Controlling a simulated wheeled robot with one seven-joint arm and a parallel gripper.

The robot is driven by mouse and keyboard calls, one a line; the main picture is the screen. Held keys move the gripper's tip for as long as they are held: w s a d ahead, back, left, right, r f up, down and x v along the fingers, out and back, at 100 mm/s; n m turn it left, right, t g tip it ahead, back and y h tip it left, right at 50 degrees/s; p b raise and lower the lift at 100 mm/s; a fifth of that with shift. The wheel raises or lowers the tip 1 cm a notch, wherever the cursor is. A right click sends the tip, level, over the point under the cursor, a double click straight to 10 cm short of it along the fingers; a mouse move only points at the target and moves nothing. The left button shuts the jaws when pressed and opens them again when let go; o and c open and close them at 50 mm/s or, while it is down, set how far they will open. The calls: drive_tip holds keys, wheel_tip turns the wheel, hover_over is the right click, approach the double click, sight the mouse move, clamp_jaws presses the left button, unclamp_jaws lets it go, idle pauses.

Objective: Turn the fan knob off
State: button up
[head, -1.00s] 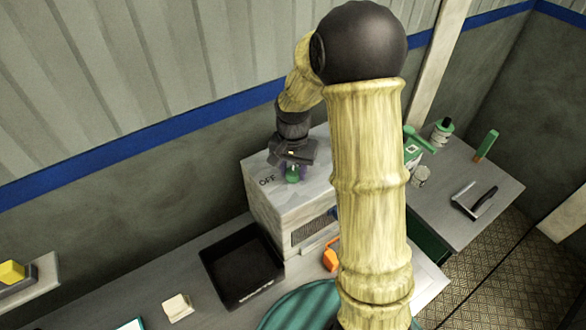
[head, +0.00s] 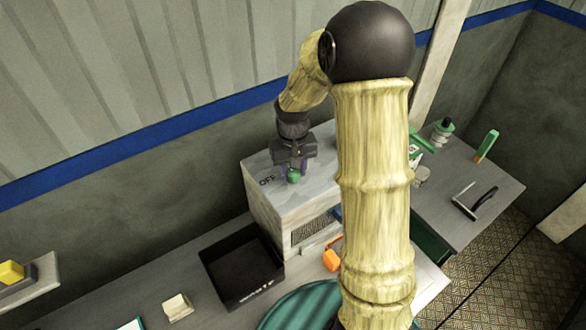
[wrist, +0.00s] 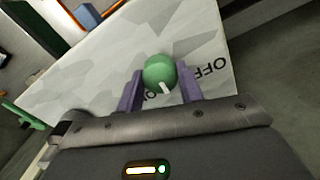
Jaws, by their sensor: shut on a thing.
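The fan knob is a round green knob (head: 294,177) with a white pointer mark, on top of a pale grey box (head: 270,205). The word OFF is printed on the box to the left of the knob in the head view. In the wrist view the knob (wrist: 159,71) sits between the two purple fingers of my gripper (wrist: 160,84). The fingers are shut on the knob from both sides. The white mark points down and slightly right in the wrist view, towards my gripper. A second label near the left finger is partly hidden.
A black tray (head: 243,268) stands left of the box, and a small cream block (head: 177,306) lies on the bench. An orange object (head: 333,255) lies in front of the box. My arm hides part of the bench. A side table (head: 440,225) stands at the right.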

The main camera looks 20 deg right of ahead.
sight(293, 171)
drive_tip(key=n, duration=0.3)
drive_tip(key=shift+r+n, duration=0.1)
drive_tip(key=shift+n, duration=0.3)
drive_tip(key=shift+n+p, duration=0.6)
drive_tip(key=shift+n, duration=1.2)
drive_tip(key=o, duration=1)
wheel_tip(293, 171, up, 17)
drive_tip(key=b, duration=0.3)
drive_tip(key=shift+r, duration=0.15)
